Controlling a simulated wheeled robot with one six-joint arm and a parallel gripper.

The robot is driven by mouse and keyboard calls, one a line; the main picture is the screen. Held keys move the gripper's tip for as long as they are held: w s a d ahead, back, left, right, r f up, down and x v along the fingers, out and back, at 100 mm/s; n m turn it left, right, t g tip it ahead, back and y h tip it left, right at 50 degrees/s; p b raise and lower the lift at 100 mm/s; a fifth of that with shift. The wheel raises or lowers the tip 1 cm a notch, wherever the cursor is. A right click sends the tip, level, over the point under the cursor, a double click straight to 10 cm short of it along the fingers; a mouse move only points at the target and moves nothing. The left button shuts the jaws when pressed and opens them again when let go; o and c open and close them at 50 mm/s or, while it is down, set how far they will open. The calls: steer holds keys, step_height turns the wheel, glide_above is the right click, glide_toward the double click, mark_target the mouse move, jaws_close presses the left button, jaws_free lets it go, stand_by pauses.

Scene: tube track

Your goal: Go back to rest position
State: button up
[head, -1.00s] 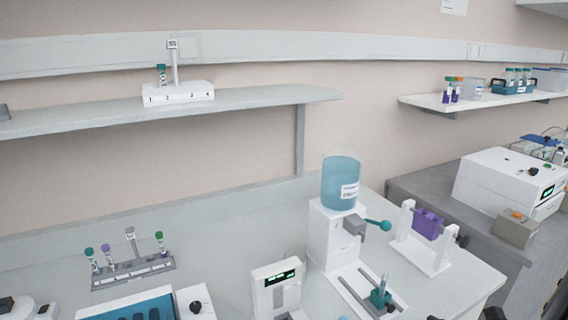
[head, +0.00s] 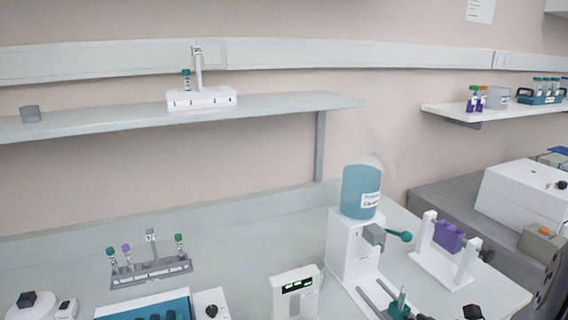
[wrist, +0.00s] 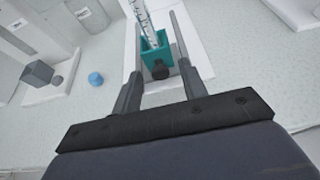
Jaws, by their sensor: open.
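My gripper (wrist: 156,27) shows in the wrist view with its two dark fingers apart. Between them in the picture is a teal holder (wrist: 154,48) with a clear graduated tube (wrist: 143,14) standing in it and a dark knob at its near side. The fingers appear on either side of the holder; I cannot tell how far above it they are. In the head view the teal holder (head: 400,306) sits at the bottom, on the rails in front of the white dispenser (head: 343,248) with its blue bottle (head: 361,191). My gripper cannot be made out clearly there.
A grey rack (head: 152,273) with several capped tubes stands on the bench at left. A white display device (head: 295,293) and a stand with a purple block (head: 449,237) flank the dispenser. A shelf (head: 270,106) holds a white numbered rack (head: 201,99). Bench behind the rack is clear.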

mark_target(398, 302)
steer(key=v, duration=1.1)
steer(key=x, duration=1.1)
steer(key=shift+a+f, duration=0.1)
steer(key=shift+f, duration=0.05)
steer(key=w+a, duration=0.1)
steer(key=w, duration=0.1)
steer(key=w+a, duration=0.1)
steer(key=w, duration=0.2)
steer(key=w+a, duration=0.1)
steer(key=w, duration=0.1)
steer(key=shift+w+p, duration=0.3)
steer(key=shift+w, duration=0.1)
